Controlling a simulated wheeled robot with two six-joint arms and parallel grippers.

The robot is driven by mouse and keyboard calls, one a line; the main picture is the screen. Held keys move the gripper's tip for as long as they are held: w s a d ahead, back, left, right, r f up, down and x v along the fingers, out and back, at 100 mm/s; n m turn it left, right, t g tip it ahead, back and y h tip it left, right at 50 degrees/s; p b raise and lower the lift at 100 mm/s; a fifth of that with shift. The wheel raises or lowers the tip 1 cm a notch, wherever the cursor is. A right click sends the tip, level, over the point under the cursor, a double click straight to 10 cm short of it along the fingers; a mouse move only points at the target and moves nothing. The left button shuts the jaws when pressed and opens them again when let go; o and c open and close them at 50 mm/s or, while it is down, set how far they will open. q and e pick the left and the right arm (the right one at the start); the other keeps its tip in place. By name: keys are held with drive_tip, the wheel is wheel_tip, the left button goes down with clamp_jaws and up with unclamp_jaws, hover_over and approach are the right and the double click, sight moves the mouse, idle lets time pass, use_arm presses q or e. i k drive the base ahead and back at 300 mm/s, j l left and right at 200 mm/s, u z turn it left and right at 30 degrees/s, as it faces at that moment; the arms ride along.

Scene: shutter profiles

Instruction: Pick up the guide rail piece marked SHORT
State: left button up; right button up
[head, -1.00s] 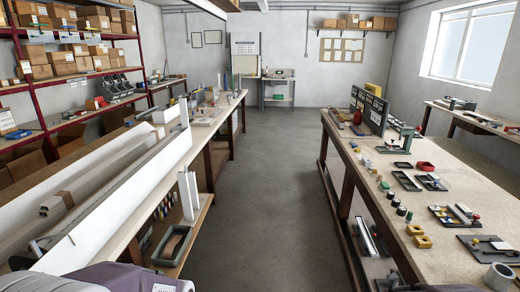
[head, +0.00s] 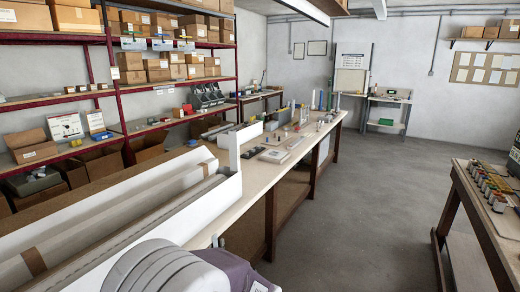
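I cannot make out a guide rail piece marked SHORT; no such marking is readable in the head view. Long open white boxes (head: 225,198) lie along the near left of the left workbench (head: 262,190), and their contents are mostly hidden. Small parts stand further along that bench, including a dark flat tray (head: 273,156), too small to identify. Neither gripper is in view. A white and purple part of my own arm fills the bottom centre and hides some of the bench.
Red-framed shelves (head: 116,82) with cardboard boxes (head: 75,18) stand behind the left bench. A second bench (head: 460,190) with small coloured parts is at the right edge. The grey floor (head: 350,220) between the benches is clear. A small table (head: 390,99) stands at the back.

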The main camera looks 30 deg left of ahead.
sight(233, 135)
drive_tip(key=i+u, duration=0.5)
drive_tip(key=i+l+u, duration=0.25)
drive_tip(key=i+u, duration=0.2)
drive_tip(key=i, duration=0.1)
